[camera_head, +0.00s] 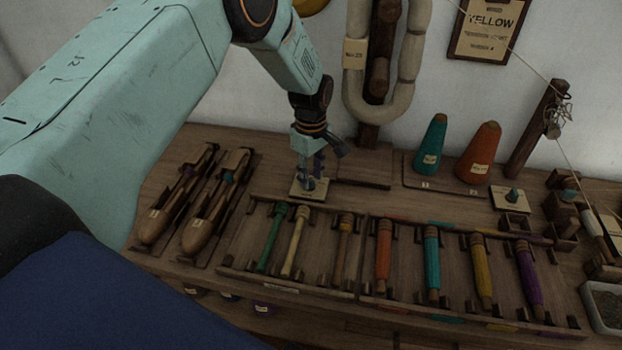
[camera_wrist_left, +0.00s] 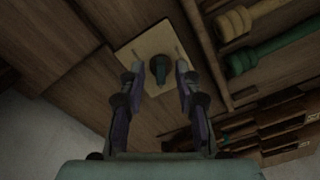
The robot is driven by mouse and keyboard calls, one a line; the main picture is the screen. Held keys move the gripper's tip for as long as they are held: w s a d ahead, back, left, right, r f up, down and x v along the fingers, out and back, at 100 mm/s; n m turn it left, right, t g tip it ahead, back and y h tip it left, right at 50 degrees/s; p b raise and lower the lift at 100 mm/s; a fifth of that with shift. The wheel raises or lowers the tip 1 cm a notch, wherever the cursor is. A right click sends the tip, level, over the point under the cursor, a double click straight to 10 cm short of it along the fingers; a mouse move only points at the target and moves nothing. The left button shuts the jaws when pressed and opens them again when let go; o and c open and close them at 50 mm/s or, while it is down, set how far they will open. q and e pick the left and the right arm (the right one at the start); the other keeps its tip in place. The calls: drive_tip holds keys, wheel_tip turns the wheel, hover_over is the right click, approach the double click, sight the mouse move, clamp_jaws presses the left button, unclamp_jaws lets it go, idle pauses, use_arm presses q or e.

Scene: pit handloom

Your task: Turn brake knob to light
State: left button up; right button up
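A small dark teal knob (camera_head: 309,184) stands on a pale square plate (camera_head: 297,193) on the bench, below my left gripper (camera_head: 311,170). In the left wrist view the knob (camera_wrist_left: 160,69) shows between the two fingertips of my left gripper (camera_wrist_left: 160,75), with the pale plate (camera_wrist_left: 126,56) behind it. The fingers are apart, one on each side of the knob, with gaps visible. How far they reach down around it I cannot tell. A similar knob on another pale plate (camera_head: 505,204) sits farther right. My right gripper is not in view.
Two wooden shuttles (camera_head: 165,218) lie left of the plate. A rack of several coloured bobbins (camera_head: 384,250) runs along the front. Teal (camera_head: 431,147) and orange (camera_head: 478,155) cones stand to the right. A looped pale hank (camera_head: 411,75) hangs on the wall behind.

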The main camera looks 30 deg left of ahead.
use_arm(q)
drive_tip(key=shift+f, duration=0.4)
drive_tip(key=shift+s, duration=0.1)
clamp_jaws()
